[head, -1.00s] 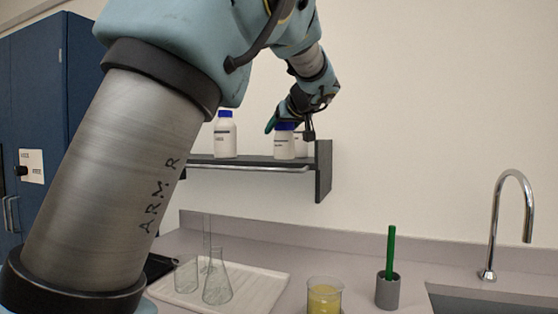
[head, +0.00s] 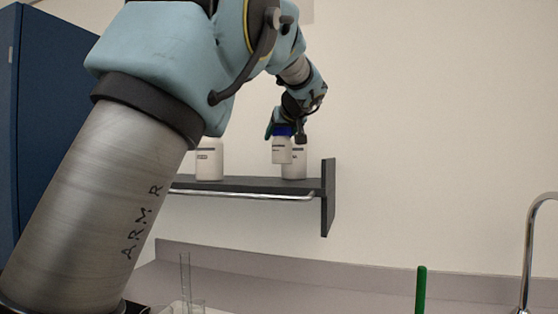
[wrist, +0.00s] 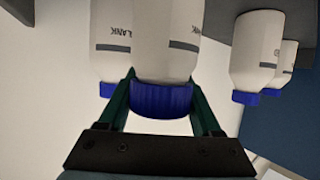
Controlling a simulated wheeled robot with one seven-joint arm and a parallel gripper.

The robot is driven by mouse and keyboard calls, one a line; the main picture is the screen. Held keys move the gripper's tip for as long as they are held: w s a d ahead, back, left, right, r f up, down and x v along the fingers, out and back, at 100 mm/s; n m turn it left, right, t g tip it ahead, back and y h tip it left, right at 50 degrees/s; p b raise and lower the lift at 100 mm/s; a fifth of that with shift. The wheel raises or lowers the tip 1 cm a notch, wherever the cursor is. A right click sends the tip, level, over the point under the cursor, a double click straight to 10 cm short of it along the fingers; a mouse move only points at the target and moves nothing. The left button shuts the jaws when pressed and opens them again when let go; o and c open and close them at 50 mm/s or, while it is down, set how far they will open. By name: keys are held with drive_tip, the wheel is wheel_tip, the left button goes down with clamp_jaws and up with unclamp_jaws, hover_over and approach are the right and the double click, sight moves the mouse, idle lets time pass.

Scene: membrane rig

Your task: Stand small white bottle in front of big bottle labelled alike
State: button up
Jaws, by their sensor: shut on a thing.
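My gripper (head: 283,128) is shut on the blue cap of a small white bottle (head: 281,151). In the head view the bottle hangs upright, its bottom above the shelf top, overlapping the left side of a big white bottle (head: 297,167). In the wrist view the held bottle (wrist: 165,55) is between my fingers (wrist: 162,100), and the big bottle (wrist: 112,45) is just left of it. The big label shows "LANK"; the held label is partly cut off and seems to end "ANK". I cannot tell whether the two bottles touch.
The dark shelf (head: 250,184) has a front rail and a right end panel (head: 328,196). Another white bottle (head: 209,160) stands further left; two bottles with blue caps (wrist: 258,55) show at right in the wrist view. Shelf room lies between the groups. Glassware (head: 185,290) is below.

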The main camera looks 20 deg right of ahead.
sight(285, 145)
drive_tip(key=shift+f+p, duration=0.3)
drive_tip(key=shift+f, duration=2.35)
drive_tip(key=o, duration=1.5)
drive_tip(key=b+v, duration=0.5)
drive_tip(key=v, duration=0.5)
drive_tip(key=shift+s, duration=0.3)
drive_tip(key=shift+v, duration=0.75)
drive_tip(key=shift+a+r, duration=0.1)
